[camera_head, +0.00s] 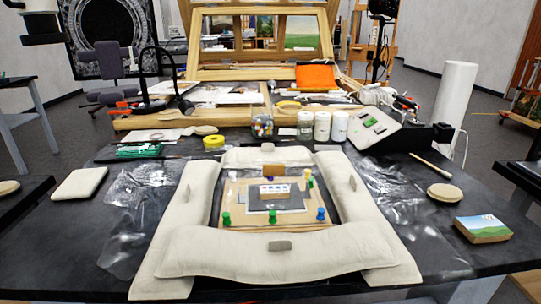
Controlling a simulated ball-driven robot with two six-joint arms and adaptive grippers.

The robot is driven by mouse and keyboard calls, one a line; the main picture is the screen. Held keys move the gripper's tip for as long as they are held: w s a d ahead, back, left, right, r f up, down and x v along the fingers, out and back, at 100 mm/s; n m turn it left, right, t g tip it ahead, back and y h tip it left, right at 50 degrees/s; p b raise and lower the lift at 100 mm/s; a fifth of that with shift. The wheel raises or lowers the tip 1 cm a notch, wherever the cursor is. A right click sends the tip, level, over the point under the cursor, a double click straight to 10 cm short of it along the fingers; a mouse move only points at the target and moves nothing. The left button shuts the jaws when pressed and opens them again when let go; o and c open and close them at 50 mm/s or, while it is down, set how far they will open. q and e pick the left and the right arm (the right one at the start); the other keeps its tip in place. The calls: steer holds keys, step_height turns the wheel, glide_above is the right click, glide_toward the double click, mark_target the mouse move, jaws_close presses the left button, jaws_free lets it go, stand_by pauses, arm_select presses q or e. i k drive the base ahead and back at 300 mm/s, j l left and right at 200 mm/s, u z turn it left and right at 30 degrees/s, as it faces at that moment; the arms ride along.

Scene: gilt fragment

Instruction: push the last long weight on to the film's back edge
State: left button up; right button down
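Four-sided framing is made by cream padded long weights on a clear, wrinkled film (137,205). One weight lies along the left (186,218), one along the right (362,210) and one across the front (230,252). A shorter-looking long weight (245,157) lies across the back, between the far ends of the side weights. Whether it rests on the film's back edge cannot be told. Inside lies a tan board (240,213) with a grey sheet, a small pale block (274,190) and coloured pins. Neither of my grippers shows.
Behind the back weight stand a jar of coloured pieces (262,126), white jars (322,126) and yellow tape (214,142). A grey device (375,128) is at back right. A landscape block (482,229) and round pad (445,192) lie right; a cream pad (80,184) lies left.

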mark_target(268, 150)
steer(key=i+l, duration=0.1)
steer(key=l, duration=0.7)
steer(key=i+l, duration=0.1)
steer(key=l, duration=0.75)
